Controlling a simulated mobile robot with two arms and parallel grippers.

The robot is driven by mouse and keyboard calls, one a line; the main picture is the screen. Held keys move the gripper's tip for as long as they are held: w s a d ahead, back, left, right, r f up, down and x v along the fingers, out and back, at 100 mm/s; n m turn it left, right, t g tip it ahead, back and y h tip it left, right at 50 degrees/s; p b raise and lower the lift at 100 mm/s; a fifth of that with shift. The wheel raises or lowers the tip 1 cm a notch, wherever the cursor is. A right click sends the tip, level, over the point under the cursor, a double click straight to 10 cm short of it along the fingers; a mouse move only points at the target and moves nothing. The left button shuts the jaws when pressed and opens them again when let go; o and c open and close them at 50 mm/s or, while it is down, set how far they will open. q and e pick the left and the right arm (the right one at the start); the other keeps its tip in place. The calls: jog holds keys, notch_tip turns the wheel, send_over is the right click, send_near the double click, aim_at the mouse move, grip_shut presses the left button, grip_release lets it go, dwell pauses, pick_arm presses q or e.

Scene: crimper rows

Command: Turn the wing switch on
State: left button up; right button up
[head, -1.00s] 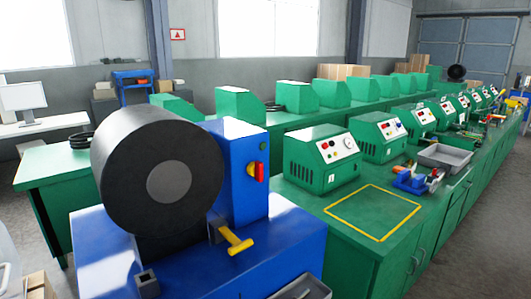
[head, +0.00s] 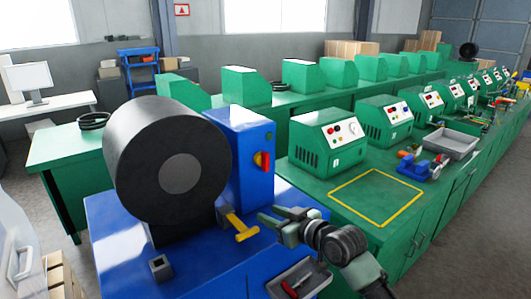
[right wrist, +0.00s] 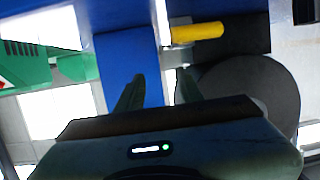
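The wing switch is a small red knob on a yellow plate (head: 262,161), on the side of the blue upright box (head: 238,150) of the blue machine. My right gripper (head: 266,215) is below and slightly right of the switch in the head view, apart from it and near the yellow handle (head: 240,228). In the right wrist view its two fingers (right wrist: 160,76) are spread with nothing between them. That view shows blue casing beyond the fingers and the yellow handle (right wrist: 197,32); I cannot make out the switch there. My left gripper is not in view.
A large black roll (head: 170,160) stands left of the blue box. A grey tray with a red-handled tool (head: 292,290) lies below my right arm. The green bench to the right carries a yellow-outlined square (head: 375,200) with clear space, and several green machines.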

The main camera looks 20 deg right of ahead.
aim_at(268, 155)
jog(key=w+d+r+t, duration=0.2)
jog(key=w+r, duration=0.1)
jog(key=r, duration=0.3)
jog(key=w+d+r+t, duration=0.1)
jog(key=w+d+r, duration=0.25)
jog(key=r, duration=0.25)
jog(key=shift+m, duration=0.4)
jog(key=x, duration=0.2)
jog(key=p+x, duration=0.1)
jog(key=x, duration=0.2)
jog(key=p+x, duration=0.1)
jog(key=x, duration=0.1)
jog(key=shift+w+a, duration=0.2)
jog(key=shift+a, duration=0.3)
jog(key=shift+f, duration=0.1)
grip_shut()
